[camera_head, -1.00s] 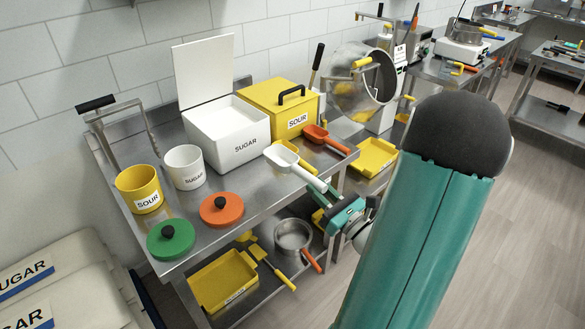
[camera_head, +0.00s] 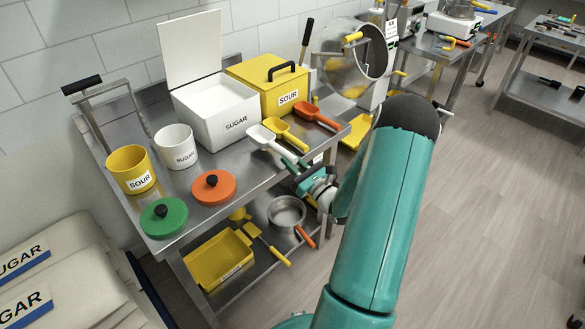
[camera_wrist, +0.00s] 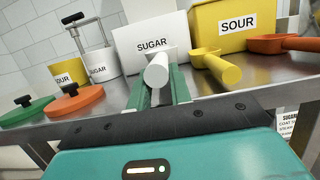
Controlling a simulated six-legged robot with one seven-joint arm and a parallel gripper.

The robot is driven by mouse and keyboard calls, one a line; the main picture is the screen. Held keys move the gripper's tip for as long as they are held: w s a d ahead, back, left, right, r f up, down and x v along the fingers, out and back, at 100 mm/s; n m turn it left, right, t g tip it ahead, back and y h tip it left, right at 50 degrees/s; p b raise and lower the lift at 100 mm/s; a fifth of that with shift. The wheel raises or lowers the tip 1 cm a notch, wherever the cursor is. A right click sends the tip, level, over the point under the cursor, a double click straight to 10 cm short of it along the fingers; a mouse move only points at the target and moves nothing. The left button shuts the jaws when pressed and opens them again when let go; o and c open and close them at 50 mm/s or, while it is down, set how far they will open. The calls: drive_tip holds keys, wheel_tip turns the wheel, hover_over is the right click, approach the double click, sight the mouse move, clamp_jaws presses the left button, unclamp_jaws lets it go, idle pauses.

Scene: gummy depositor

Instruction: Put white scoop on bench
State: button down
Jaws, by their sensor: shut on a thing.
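The white scoop (camera_head: 261,136) is over the front part of the steel bench (camera_head: 226,167), in front of the white SUGAR bin and left of the yellow scoop. Its bowl points toward the bin and its handle toward me. My gripper (camera_head: 302,171) is at the bench's front edge, shut on the handle. I cannot tell whether the scoop touches the bench top.
The yellow scoop (camera_head: 286,132) and orange scoop (camera_head: 316,116) lie close on the right. The SUGAR bin (camera_head: 215,110) and SOUR box (camera_head: 268,86) stand behind. An orange lid (camera_head: 214,187), green lid (camera_head: 164,218) and two cups are left. Bare bench lies between bin and orange lid.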

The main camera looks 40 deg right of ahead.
drive_tip(key=shift+f, duration=1.25)
drive_tip(key=shift+s+f, duration=0.1)
drive_tip(key=c, duration=1.3)
unclamp_jaws()
